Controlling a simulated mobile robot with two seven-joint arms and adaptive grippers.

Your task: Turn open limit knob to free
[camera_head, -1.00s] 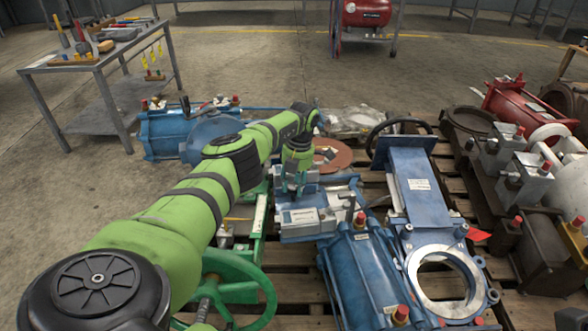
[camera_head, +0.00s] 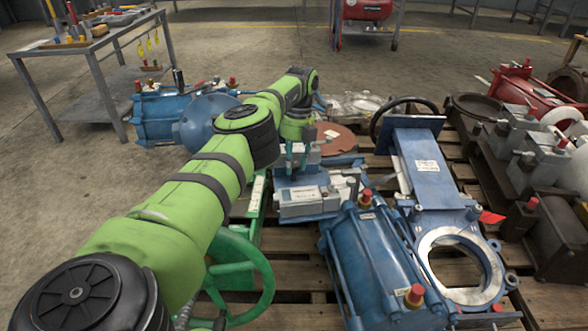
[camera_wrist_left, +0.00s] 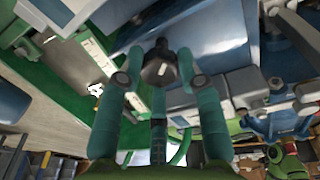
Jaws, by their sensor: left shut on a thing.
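My left gripper (camera_head: 297,165) points down at a grey and blue valve unit (camera_head: 306,207) on the pallet. The gripper is shut on this knob. The knob's marking and which setting it points to cannot be read. My right gripper is not in view.
A green handwheel (camera_head: 262,275) stands near, below my left arm. A blue cylinder (camera_head: 372,262) and a blue gate valve (camera_head: 428,180) lie to the right of the unit. A brown disc (camera_head: 335,138) lies behind it. Wooden pallet slats (camera_head: 295,272) show between the parts.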

